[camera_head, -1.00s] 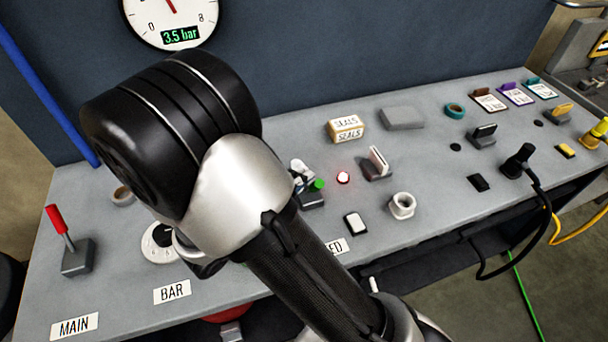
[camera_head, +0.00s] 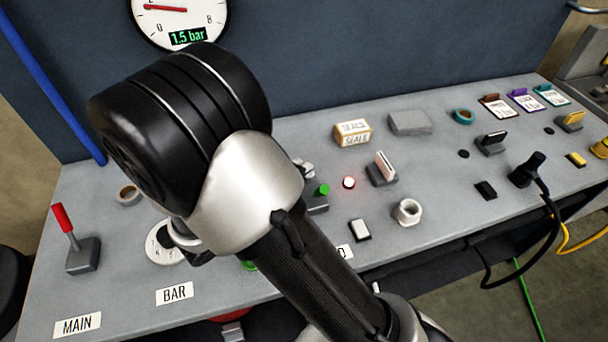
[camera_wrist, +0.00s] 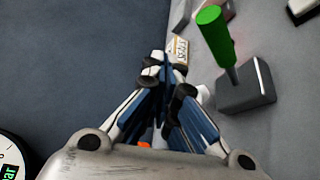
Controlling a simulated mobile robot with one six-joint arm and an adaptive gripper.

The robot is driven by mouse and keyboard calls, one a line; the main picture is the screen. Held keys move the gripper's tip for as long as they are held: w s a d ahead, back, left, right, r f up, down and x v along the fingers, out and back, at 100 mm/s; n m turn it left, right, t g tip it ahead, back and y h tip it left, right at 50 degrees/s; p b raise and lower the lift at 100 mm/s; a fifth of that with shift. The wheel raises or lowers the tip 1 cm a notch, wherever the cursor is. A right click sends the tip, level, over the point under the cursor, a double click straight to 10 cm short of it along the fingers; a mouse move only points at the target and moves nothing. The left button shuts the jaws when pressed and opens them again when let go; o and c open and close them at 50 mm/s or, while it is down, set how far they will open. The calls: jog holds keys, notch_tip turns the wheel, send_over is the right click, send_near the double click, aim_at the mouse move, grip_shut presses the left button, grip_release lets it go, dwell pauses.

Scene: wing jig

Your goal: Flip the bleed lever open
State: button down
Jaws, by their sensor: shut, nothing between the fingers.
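The bleed lever has a green handle (camera_wrist: 213,32) on a grey block (camera_wrist: 246,87) in the wrist view. The handle leans up the picture and to the left from the block. In the head view only its green end (camera_head: 324,190) and part of its block show beside my arm. My gripper (camera_wrist: 168,78) is shut and empty, to the left of the lever, with a gap between them in the wrist view. In the head view my wrist hides most of the gripper. The gauge (camera_head: 180,15) reads 1.5 bar.
The red MAIN lever (camera_head: 64,218) stands at the left, with the BAR dial (camera_head: 163,243) partly behind my wrist. A lit red lamp (camera_head: 348,183), a slotted block with a card (camera_head: 383,168), a SEALS box (camera_head: 352,132) and a white nut (camera_head: 407,211) lie right of the bleed lever.

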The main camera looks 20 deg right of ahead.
jog(key=s+a+f+p, duration=0.1)
jog(key=s+a+f, duration=0.1)
jog(key=a, duration=0.7)
jog(key=shift+s+f, duration=0.25)
jog(key=shift+s, duration=0.4)
jog(key=s+d+r+m+g+y, duration=0.6)
jog(key=s+d+r+g, duration=0.15)
jog(key=s+d, duration=0.25)
jog(key=s+a+r+m+t+y, duration=0.1)
jog(key=s+a+r+t+y, duration=0.1)
jog(key=s+r+t+y, duration=0.3)
jog(key=s+r+y, duration=0.1)
jog(key=y, duration=0.3)
jog(key=shift+a+r+m, duration=0.25)
jog(key=shift+a+m, duration=0.15)
